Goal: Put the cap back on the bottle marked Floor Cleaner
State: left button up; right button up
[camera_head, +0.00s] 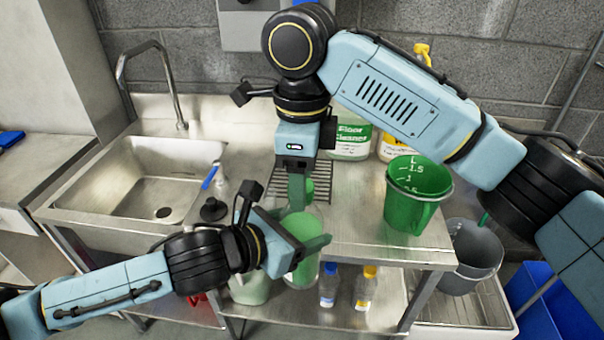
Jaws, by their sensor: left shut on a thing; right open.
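The bottle marked Floor Cleaner (351,141), with a green and white label, stands at the back of the steel counter. My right arm hides its top, so I cannot tell how its mouth stands. A small bright green thing (309,189), possibly the cap, shows beside the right gripper's fingers; I cannot tell if they touch. My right gripper (299,190) is open and points down over the counter. My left gripper (304,245) is shut on a clear container of green liquid (301,225) near the counter's front edge.
A green measuring bucket (417,195) stands at the right of the counter. A yellow-labelled bottle (393,147) is at the back. A drain rack (318,170) lies behind the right gripper. The sink (150,180) is at left. Small bottles (366,287) stand on the lower shelf.

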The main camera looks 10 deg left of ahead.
jog(key=shift+r, duration=2.3)
jog(key=shift+c, duration=0.4)
